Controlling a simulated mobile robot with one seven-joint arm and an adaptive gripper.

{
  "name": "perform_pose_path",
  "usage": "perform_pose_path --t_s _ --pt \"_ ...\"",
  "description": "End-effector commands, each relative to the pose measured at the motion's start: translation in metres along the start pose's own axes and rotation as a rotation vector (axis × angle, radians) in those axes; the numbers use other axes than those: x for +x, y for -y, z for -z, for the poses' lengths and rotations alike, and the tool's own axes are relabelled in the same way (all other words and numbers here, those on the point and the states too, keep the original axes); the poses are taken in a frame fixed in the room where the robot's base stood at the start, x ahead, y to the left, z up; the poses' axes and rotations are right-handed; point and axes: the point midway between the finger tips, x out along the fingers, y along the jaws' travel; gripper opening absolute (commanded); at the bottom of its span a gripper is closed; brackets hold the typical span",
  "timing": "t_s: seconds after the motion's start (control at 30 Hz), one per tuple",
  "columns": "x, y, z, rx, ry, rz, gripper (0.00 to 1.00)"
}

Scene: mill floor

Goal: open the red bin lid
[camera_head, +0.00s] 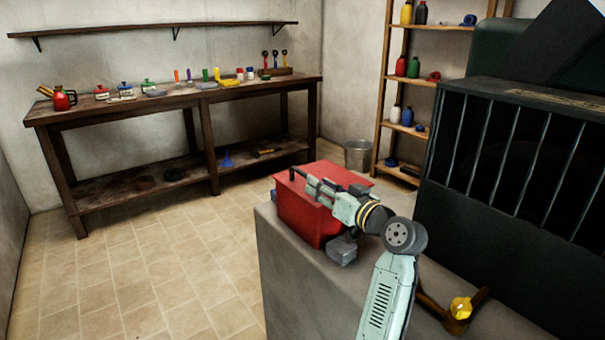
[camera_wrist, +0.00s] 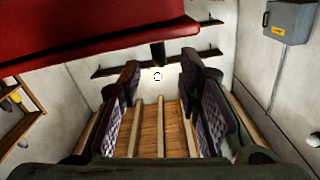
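The red bin (camera_head: 298,215) stands on a grey block-like stand, with its flat red lid (camera_head: 345,177) on top. The lid looks closed or nearly so; my arm covers part of it. My gripper (camera_head: 300,178) is over the lid's left side. In the wrist view, a red panel of the bin or lid (camera_wrist: 90,30) fills the upper left. My gripper (camera_wrist: 160,78) is open there, its two dark padded fingers wide apart. A short dark piece (camera_wrist: 157,55), perhaps part of a handle, juts below the red edge between the fingers. I cannot tell whether either finger touches it.
The grey stand (camera_head: 285,280) also holds a small grey block (camera_head: 343,250) by the bin and a yellow-topped item (camera_head: 460,308). A dark barred machine (camera_head: 500,150) stands close on the right. A workbench (camera_head: 180,100) lines the back wall. Open tiled floor (camera_head: 140,275) lies left.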

Motion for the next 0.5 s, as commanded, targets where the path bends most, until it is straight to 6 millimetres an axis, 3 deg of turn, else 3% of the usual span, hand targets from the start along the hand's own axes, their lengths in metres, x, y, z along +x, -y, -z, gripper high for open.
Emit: perform_pose_path --t_s 0.1,0.3,0.5 --pt "0.026 0.002 0.002 0.001 0.001 0.003 0.32" --pt "0.059 0.002 0.002 0.000 0.000 0.002 0.32" --pt "0.075 0.001 0.001 0.000 -0.001 0.000 0.32"
